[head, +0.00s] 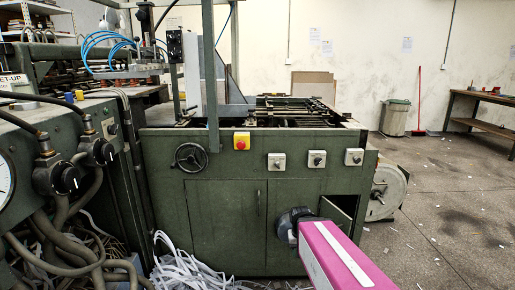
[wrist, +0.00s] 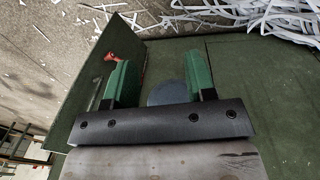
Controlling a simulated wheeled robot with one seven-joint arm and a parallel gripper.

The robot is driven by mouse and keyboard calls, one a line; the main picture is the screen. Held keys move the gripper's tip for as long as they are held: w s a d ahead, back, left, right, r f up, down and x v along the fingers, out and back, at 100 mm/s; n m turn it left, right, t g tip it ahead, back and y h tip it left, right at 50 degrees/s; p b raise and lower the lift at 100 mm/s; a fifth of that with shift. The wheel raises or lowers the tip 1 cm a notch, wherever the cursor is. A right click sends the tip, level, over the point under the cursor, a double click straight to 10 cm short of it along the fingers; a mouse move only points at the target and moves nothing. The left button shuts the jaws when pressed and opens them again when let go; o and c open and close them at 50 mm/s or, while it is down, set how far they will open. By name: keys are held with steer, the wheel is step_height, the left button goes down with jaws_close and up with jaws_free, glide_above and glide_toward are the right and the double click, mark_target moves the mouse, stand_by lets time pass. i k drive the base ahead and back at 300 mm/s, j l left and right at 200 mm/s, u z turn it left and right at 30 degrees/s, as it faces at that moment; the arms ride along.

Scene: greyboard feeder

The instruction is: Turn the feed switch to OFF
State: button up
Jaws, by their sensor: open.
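In the head view my magenta arm reaches in from the lower right, below the switches; the fingertips are hidden there.
A yellow box with a red button (head: 242,141) and a handwheel (head: 190,156) are left of the switches. Paper strips (head: 190,272) litter the floor.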

mark_target(318, 160)
steer(key=k+j+u, duration=0.15)
steer(key=j, duration=0.25)
steer(key=k+j+u, duration=0.1)
steer(key=j, duration=0.3)
steer(key=k+j+u, duration=0.15)
steer(key=j, duration=0.25)
steer(key=k+j+u, duration=0.1)
steer(key=j, duration=0.3)
